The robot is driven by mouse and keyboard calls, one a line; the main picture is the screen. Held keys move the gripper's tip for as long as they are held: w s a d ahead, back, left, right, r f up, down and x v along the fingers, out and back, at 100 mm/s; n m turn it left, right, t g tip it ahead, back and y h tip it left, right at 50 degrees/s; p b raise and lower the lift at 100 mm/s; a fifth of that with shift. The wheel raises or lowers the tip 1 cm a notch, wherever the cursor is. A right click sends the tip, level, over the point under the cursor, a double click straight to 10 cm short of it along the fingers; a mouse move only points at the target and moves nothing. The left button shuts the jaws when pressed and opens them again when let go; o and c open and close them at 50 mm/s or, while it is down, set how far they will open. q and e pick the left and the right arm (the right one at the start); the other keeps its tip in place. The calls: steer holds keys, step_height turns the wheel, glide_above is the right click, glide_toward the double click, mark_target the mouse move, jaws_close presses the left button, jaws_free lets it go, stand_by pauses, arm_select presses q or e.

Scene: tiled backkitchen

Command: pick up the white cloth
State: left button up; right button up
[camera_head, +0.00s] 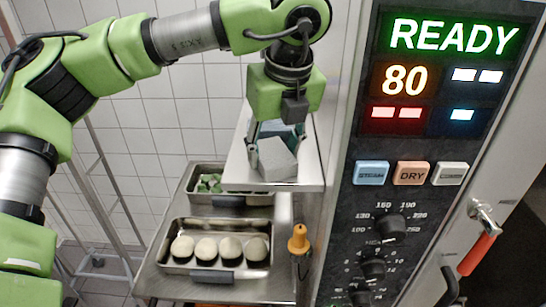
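The white cloth (277,160) looks like a pale grey-white folded block and lies at the front of a small light shelf (240,172). My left gripper (276,146) points down right over it, with its fingers spread to the cloth's width. One finger shows at the cloth's left edge; the other is mostly hidden. I cannot tell whether the fingers press on the cloth. The cloth seems to rest on the shelf. My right gripper is not in view.
A control panel (395,175) with a lit READY display stands close on the right, with a red-handled lever (476,254). Below the shelf, a steel tray (215,225) holds several pale round pieces. Another tray (200,200) holds green food. An orange-topped item (298,240) stands beside them.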

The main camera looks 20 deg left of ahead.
mark_target(272, 150)
arm_select(q)
steer(key=shift+c, duration=0.6)
steer(key=shift+r+b, duration=0.45)
steer(key=shift+b, duration=0.2)
steer(key=shift+b+v, duration=1)
steer(key=shift+v, duration=0.15)
steer(key=s+d+r+b, duration=0.3)
steer(key=s+d+r, duration=0.3)
steer(key=s+r, duration=0.4)
steer(key=shift+s, duration=0.95)
